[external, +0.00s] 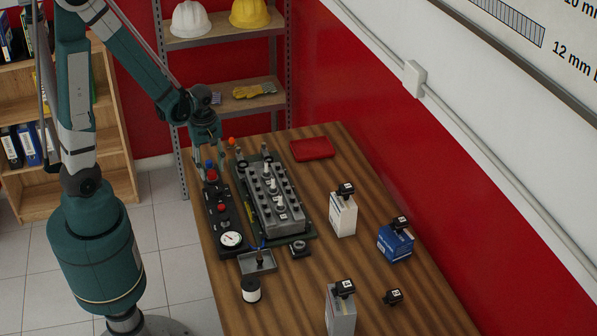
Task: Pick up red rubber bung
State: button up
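My gripper (211,158) is at the far left of the table, over the far end of a black panel (224,240). A small red round piece (212,175) shows right by the fingertips, with a blue piece (209,164) just behind it. A second red round piece (221,208) sits farther down the panel, apart from my gripper. I cannot tell which red piece is the rubber bung. The fingers are small and dark here, so I cannot tell whether they are open or touch the red piece.
A grey engine block (277,211) stands right of the panel, close to my gripper. A gauge (231,239), metal tray (258,262), white-and-black container (251,289), red flat object (312,149), white box (343,214) and blue box (395,243) are also there.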

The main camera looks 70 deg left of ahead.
jog(key=shift+f, duration=0.65)
jog(key=c, duration=0.9)
